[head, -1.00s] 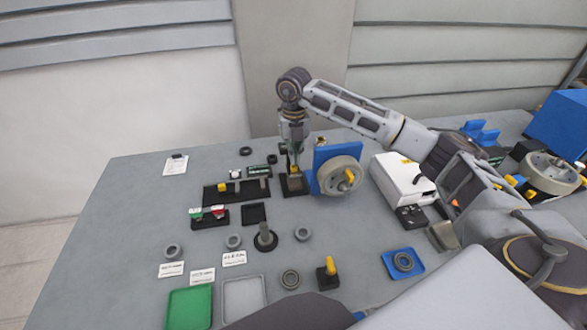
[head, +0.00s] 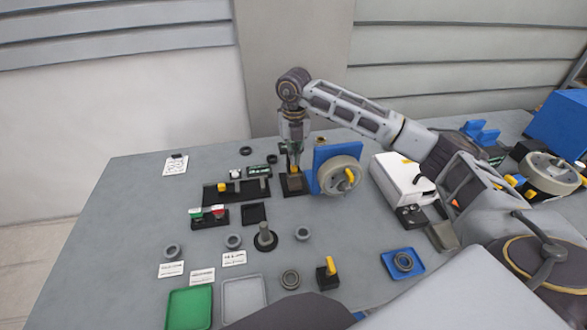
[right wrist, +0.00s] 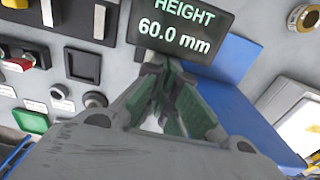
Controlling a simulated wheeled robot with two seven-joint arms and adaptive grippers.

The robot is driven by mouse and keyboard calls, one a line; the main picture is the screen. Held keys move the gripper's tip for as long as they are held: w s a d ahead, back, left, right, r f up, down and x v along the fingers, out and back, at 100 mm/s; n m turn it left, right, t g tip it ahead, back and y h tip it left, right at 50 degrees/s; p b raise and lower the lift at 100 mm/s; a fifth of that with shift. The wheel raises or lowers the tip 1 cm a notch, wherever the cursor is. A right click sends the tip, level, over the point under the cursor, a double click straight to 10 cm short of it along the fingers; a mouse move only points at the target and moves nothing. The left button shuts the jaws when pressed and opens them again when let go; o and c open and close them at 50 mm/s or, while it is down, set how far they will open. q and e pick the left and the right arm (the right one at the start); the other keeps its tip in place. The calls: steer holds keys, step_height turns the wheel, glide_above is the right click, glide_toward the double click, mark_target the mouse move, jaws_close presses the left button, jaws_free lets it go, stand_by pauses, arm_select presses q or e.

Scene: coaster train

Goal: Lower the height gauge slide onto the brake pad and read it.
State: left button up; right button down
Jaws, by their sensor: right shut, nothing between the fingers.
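The height gauge (head: 291,187) stands on a dark base on the table, left of the blue block. My right gripper (head: 295,164) points down over it, shut and empty. In the right wrist view my right gripper (right wrist: 165,68) has its fingertips together just below a dark display (right wrist: 183,28) that reads HEIGHT 60.0 mm. The gauge's slide and the brake pad are hard to make out behind the fingers, so I cannot tell whether they touch. My left gripper is not in view.
A blue block (head: 322,157) with a round grey drum (head: 340,176) stands close right of the gauge. A white box (head: 398,180) is further right. A dark rack (head: 225,191) sits to the left. Green (head: 190,308) and grey (head: 244,294) trays lie in front. The table's left part is mostly clear.

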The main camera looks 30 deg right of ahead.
mark_target(294, 167)
steer(key=shift+f+b, duration=1.55)
steer(key=shift+f, duration=1.2)
stand_by(0.9)
steer(key=shift+r, duration=0.15)
steer(key=shift+r+p, duration=2.7)
steer(key=shift+r, duration=1.7)
